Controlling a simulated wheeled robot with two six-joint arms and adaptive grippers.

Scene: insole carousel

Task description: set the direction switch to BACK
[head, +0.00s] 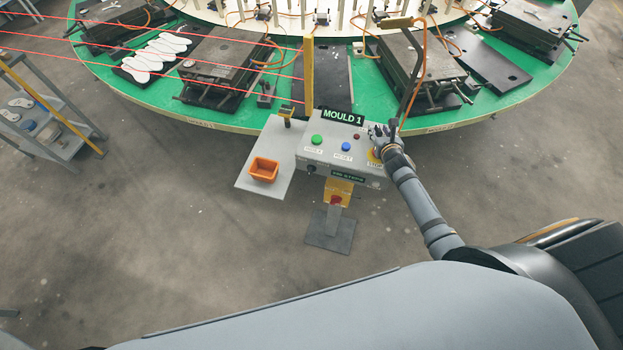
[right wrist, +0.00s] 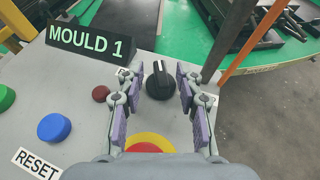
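The direction switch (right wrist: 160,84) is a black knob on the grey control panel (head: 325,157) under the MOULD 1 sign. In the right wrist view its pale mark points roughly to the top of the picture. My right gripper (right wrist: 159,75) is open, with one finger on each side of the knob and a visible gap on both sides. In the head view the right gripper (head: 379,134) is over the panel's right end and hides the switch. Small labels beside the knob are partly covered by the fingers and unreadable. My left gripper is not in view.
A red-and-yellow stop button (right wrist: 150,143) lies just below the knob. A small dark red light (right wrist: 101,93), a blue RESET button (right wrist: 54,127) and a green button (head: 316,140) are to the left. A dark post (right wrist: 232,38) stands close on the right.

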